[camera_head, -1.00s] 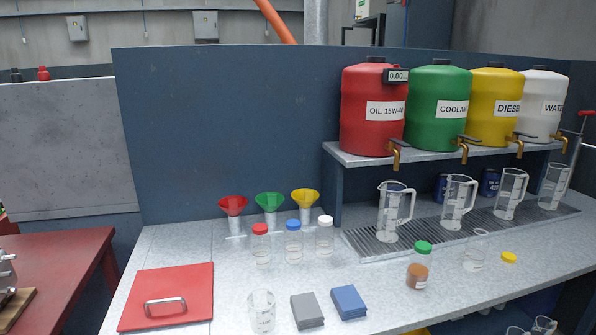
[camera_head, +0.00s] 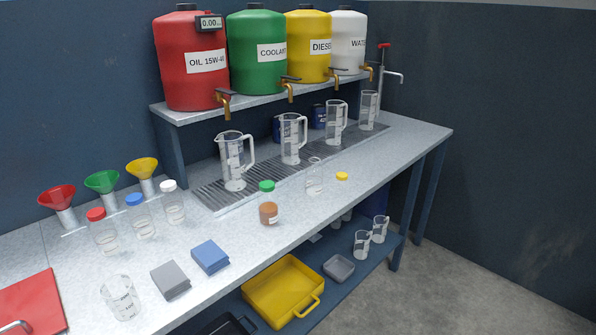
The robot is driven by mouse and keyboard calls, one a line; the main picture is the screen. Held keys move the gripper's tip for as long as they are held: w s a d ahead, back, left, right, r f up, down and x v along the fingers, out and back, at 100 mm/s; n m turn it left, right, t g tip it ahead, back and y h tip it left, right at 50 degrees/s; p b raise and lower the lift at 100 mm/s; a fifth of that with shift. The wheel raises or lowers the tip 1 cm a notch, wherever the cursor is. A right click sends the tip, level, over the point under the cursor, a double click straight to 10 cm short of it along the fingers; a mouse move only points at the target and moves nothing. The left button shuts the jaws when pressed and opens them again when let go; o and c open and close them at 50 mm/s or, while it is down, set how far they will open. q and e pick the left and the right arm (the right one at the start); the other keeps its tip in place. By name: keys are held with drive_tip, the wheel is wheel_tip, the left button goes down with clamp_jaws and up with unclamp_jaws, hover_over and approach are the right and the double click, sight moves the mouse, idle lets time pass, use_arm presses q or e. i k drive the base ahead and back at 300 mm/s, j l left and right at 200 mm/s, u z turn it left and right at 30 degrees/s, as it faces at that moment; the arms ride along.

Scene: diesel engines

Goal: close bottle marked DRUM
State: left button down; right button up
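No marking that reads DRUM is legible on any bottle. A green-capped bottle (camera_head: 268,213) with amber liquid stands on the bench in front of the drip grate. To its right stands a clear bottle (camera_head: 315,179) with no cap visible on it. A small yellow cap (camera_head: 342,176) sits on the bench just right of that clear bottle. Three capped clear bottles stand at the left: red-capped (camera_head: 104,236), blue-capped (camera_head: 140,218) and white-capped (camera_head: 172,206). Neither of my grippers is in view.
Clear jugs (camera_head: 233,165) stand on the drip grate (camera_head: 210,190) below the shelf of coloured drums. Grey (camera_head: 170,280) and blue (camera_head: 210,256) blocks and an empty beaker (camera_head: 120,297) are near the front edge. A yellow tray (camera_head: 283,290) is on the lower shelf. The bench's right end is clear.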

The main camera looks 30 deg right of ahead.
sight(314, 186)
drive_tip(key=z, duration=1.25)
drive_tip(key=i+l+u, duration=0.1)
drive_tip(key=i+l, duration=0.2)
drive_tip(key=i+l+u, duration=0.1)
drive_tip(key=i+l, duration=0.15)
drive_tip(key=i+l+u, duration=0.1)
drive_tip(key=i+l, duration=0.15)
drive_tip(key=l, duration=0.2)
drive_tip(key=i+l+u, duration=0.1)
drive_tip(key=i+l, duration=0.15)
drive_tip(key=i+l+u, duration=0.1)
drive_tip(key=l, duration=0.4)
drive_tip(key=i+l+u, duration=0.1)
drive_tip(key=i+l, duration=0.25)
drive_tip(key=l, duration=0.1)
